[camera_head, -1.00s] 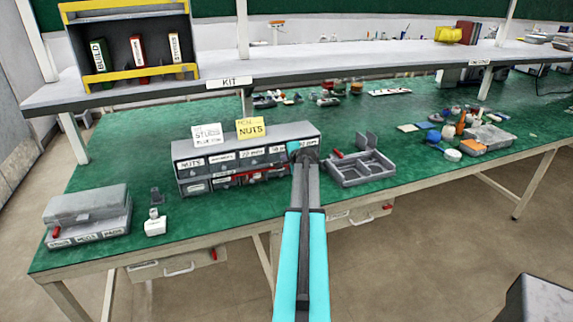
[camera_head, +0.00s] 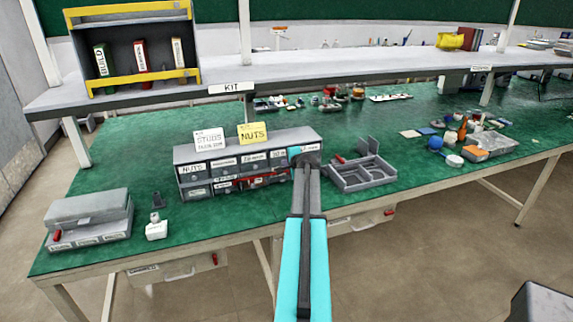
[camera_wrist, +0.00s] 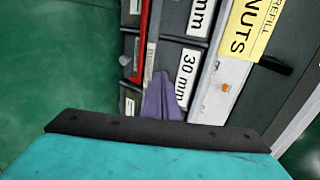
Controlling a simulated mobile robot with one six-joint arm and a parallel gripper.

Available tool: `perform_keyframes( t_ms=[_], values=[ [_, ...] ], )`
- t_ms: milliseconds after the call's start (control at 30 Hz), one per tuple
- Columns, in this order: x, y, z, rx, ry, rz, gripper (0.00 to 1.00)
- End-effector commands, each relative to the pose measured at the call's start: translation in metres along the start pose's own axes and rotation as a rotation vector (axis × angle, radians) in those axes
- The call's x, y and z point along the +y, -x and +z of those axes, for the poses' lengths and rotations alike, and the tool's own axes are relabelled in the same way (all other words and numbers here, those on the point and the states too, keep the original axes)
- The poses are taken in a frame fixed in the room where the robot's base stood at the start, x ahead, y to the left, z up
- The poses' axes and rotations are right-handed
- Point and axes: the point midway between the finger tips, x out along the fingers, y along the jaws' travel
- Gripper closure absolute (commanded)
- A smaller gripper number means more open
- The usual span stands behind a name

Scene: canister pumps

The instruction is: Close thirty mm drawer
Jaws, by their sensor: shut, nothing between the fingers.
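The grey drawer cabinet (camera_head: 240,150) stands on the green bench with labelled drawers in its front. My gripper (camera_wrist: 160,98) is shut and empty, with its fingertips at the front of the drawer labelled 30 mm (camera_wrist: 187,75). Whether they touch it, I cannot tell. The 30 mm front looks about in line with its neighbour's front; any small gap is hard to see. In the head view my gripper (camera_head: 305,160) is at the right end of the cabinet front and hides part of it. A red strip (camera_wrist: 142,40) runs along the lower row.
NUTS and STUDS cards (camera_head: 252,133) stand on the cabinet. A grey divided tray (camera_head: 362,172) is close to the right of my arm. A small grey case (camera_head: 90,215) lies at the left. The KIT shelf (camera_head: 300,70) runs behind.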

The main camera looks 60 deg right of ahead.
Motion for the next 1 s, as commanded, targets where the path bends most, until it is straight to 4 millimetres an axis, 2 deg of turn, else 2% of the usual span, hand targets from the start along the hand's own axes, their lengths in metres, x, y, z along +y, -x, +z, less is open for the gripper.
perform_keyframes(
  t_ms=[233,1000],
  values=[
    [0.014,0.022,0.005,-0.001,0.001,0.004,1.00],
    [0.014,0.109,0.006,-0.002,0.002,0.005,1.00]
  ],
)
